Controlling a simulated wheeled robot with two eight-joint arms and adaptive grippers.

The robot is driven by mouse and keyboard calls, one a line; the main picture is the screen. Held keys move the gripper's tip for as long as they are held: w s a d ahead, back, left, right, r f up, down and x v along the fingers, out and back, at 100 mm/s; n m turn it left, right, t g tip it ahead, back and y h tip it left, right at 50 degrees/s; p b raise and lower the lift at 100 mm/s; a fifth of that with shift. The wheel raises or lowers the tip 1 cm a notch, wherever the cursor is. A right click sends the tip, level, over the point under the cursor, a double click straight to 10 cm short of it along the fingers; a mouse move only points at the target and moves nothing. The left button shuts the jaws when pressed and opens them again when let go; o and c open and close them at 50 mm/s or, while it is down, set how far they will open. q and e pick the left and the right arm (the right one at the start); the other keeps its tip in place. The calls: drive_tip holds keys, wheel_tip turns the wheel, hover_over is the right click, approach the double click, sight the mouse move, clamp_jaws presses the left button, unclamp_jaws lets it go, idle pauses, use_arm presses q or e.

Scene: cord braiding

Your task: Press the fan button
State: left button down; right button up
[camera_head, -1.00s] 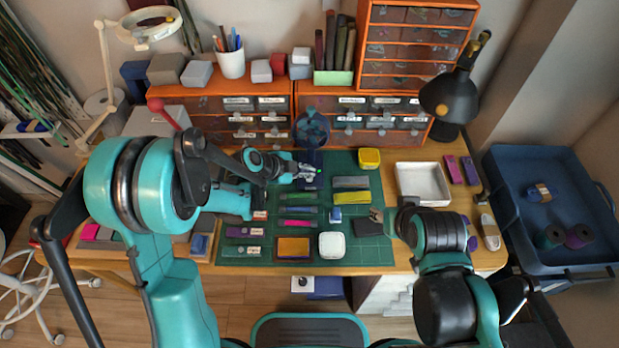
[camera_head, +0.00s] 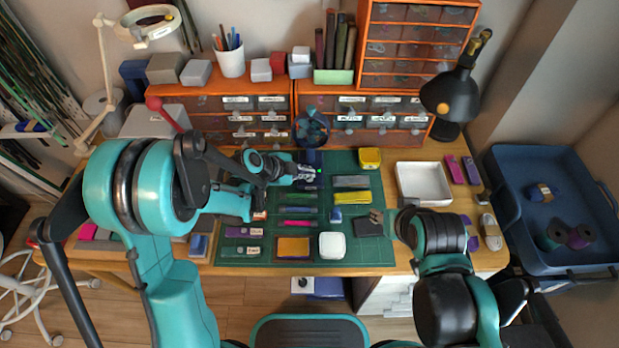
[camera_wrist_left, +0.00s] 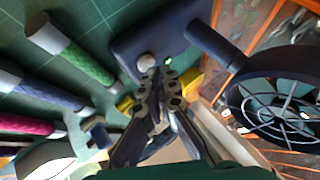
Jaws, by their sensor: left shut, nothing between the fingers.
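The small dark blue fan (camera_head: 311,128) stands at the back of the green mat, in front of the drawers. Its caged head (camera_wrist_left: 285,100) is at the right in the left wrist view. Its base (camera_wrist_left: 135,35) carries a round whitish button (camera_wrist_left: 147,62) beside a lit green light (camera_wrist_left: 168,61). My left gripper (camera_head: 313,175) is shut and empty at the fan base. In the wrist view its fingertips (camera_wrist_left: 158,76) are right by the button; whether they touch it I cannot tell. My right gripper (camera_head: 378,218) is over the mat's right side, its jaws too small to judge.
Several cord bundles lie on the green mat (camera_head: 352,262). A yellow box (camera_head: 370,158) is right of the fan, near a white tray (camera_head: 400,193). Orange drawers (camera_head: 340,103) stand behind. A black lamp (camera_head: 450,95) and a blue cart (camera_head: 560,217) are at the right.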

use_arm(q)
drive_tip(key=shift+f, duration=0.4)
idle(0.4)
drive_tip(key=shift+r+p, duration=0.55)
drive_tip(key=shift+r, duration=0.25)
drive_tip(key=shift+r+p, duration=1.85)
drive_tip(key=shift+r, duration=0.75)
drive_tip(key=shift+f, duration=0.1)
